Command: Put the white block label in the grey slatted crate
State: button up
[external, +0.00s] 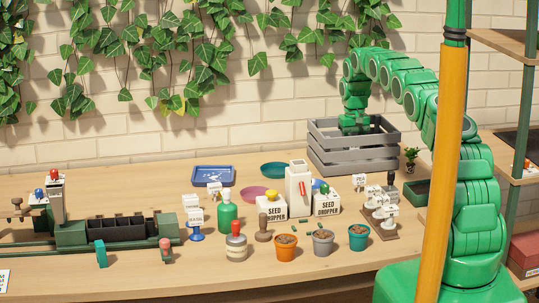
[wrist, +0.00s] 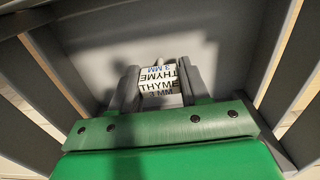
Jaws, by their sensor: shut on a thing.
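The grey slatted crate (external: 352,158) stands at the back right of the table. My gripper (external: 356,126) reaches down into it from above, and the crate's front slats hide the fingertips in the external view. In the wrist view my gripper (wrist: 158,88) is shut on the white block label (wrist: 158,76), which has black "THYME 3 MM" lettering. The label sits between the two grey fingers, inside the crate walls (wrist: 240,45). I cannot tell whether it touches the crate floor. The held label is hidden in the external view.
In front of the crate stand two seed hopper boxes (external: 326,203), a white dispenser (external: 298,186) and a rack of white labels (external: 381,212). Small pots (external: 322,242) line the front. A blue tray (external: 214,175) and a teal dish (external: 273,170) lie left of the crate.

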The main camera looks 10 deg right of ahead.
jog(key=shift+f, duration=0.15)
jog(key=o, duration=1.1)
